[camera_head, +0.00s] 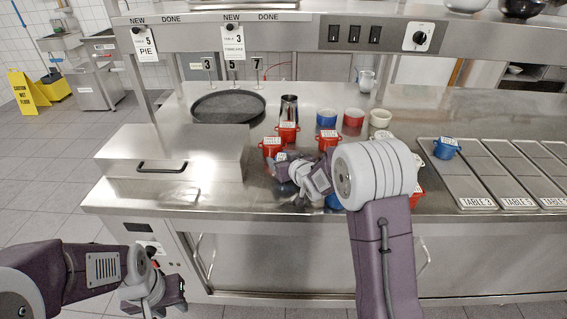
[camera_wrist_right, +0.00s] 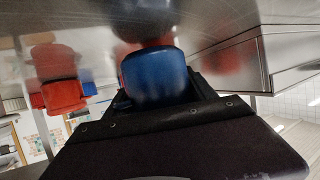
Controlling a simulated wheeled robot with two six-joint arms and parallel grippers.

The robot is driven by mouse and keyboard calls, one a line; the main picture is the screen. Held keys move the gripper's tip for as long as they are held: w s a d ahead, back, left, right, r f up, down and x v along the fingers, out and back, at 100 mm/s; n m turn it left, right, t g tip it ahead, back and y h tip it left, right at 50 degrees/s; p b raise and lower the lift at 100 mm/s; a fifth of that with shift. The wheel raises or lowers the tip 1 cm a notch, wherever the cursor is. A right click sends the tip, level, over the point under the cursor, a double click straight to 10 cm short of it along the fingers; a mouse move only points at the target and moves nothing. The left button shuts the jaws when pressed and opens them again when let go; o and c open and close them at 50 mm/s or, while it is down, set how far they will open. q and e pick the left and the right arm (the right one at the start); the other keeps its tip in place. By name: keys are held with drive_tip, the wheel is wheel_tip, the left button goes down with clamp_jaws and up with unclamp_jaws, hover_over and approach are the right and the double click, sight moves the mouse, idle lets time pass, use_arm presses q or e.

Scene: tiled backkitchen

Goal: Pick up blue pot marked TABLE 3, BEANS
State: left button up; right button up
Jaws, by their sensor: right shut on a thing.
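My right gripper (camera_head: 284,172) is over the steel counter, among the red pots. In the right wrist view it is shut on a blue pot (camera_wrist_right: 157,78), which sits between its fingers. In the head view that pot is mostly hidden by the gripper; a white label shows there, too small to read. Another blue pot (camera_head: 446,149) with a white label stands on the left tray at the right. Part of a blue thing (camera_head: 333,201) shows behind my right arm. My left gripper (camera_head: 172,297) hangs low in front of the counter, away from the pots; its jaw opening is unclear.
Red pots (camera_head: 288,132) with labels stand close around my right gripper. A lidded steel box (camera_head: 172,150) stands left. Trays (camera_head: 478,188) marked TABLE 3 and TABLE 5 lie right.

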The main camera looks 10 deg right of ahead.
sight(285, 152)
drive_tip(key=r, duration=0.2)
drive_tip(key=r+p, duration=0.1)
drive_tip(key=r, duration=0.1)
drive_tip(key=shift+d, duration=0.35)
drive_tip(key=s+d+r+p, duration=0.3)
drive_tip(key=d+r, duration=0.3)
drive_tip(key=d, duration=0.4)
drive_tip(key=shift+d+p, duration=0.3)
drive_tip(key=shift+p, duration=0.3)
